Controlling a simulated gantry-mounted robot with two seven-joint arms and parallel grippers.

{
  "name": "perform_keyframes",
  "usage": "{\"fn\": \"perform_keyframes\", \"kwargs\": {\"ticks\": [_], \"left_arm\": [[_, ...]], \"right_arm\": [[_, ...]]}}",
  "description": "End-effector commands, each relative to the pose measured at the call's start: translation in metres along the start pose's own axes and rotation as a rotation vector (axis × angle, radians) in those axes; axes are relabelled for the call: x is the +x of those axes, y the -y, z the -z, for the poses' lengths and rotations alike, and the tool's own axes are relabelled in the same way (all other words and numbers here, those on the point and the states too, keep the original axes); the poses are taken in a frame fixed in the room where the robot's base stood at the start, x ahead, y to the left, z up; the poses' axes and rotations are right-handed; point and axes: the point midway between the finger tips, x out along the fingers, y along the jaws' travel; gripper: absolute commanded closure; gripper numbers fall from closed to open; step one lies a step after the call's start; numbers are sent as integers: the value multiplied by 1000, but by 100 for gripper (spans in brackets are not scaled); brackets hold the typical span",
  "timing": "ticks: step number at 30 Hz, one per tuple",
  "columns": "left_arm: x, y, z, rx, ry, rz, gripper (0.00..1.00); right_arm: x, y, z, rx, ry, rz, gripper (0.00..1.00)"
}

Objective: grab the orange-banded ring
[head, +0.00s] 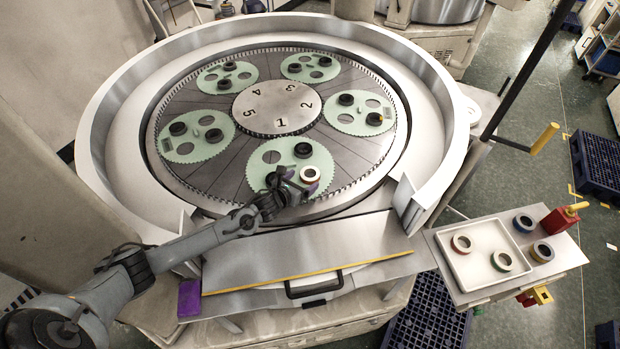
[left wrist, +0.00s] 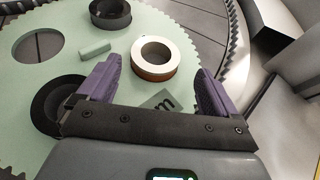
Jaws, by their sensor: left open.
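The orange-banded ring (head: 310,180) has a pale top face and lies flat on the green toothed carrier (head: 262,156) nearest me, by the number 1. In the left wrist view the ring (left wrist: 152,72) shows its orange-brown side band, just ahead of and between the purple fingertips. My left gripper (head: 297,186) is at the carrier's front edge; in the left wrist view its jaws (left wrist: 158,86) are open and empty, apart from the ring. A black ring (left wrist: 58,104) is partly hidden beside the left finger. My right gripper is not in view.
Another black ring (left wrist: 110,14) and a small green block (left wrist: 95,49) lie on the same carrier. The other carriers hold dark rings. A white tray (head: 478,272) with two rings stands on the right side table, with more rings beside it. A raised rim (head: 95,150) surrounds the plate.

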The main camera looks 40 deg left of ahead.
Motion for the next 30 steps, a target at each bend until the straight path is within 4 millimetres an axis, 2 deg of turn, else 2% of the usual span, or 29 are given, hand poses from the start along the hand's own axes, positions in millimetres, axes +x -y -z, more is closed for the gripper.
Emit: {"fn": "perform_keyframes", "kwargs": {"ticks": [15, 26, 27, 30], "left_arm": [[49, 1, 2, -2, 2, 0, 7], [53, 0, -1, -1, 0, 0, 7], [53, 0, -1, -1, 0, 0, 9], [53, 0, -1, -1, 0, 0, 24]], "right_arm": [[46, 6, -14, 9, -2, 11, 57], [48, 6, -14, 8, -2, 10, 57], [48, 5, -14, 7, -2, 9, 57], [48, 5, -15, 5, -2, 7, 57]]}}
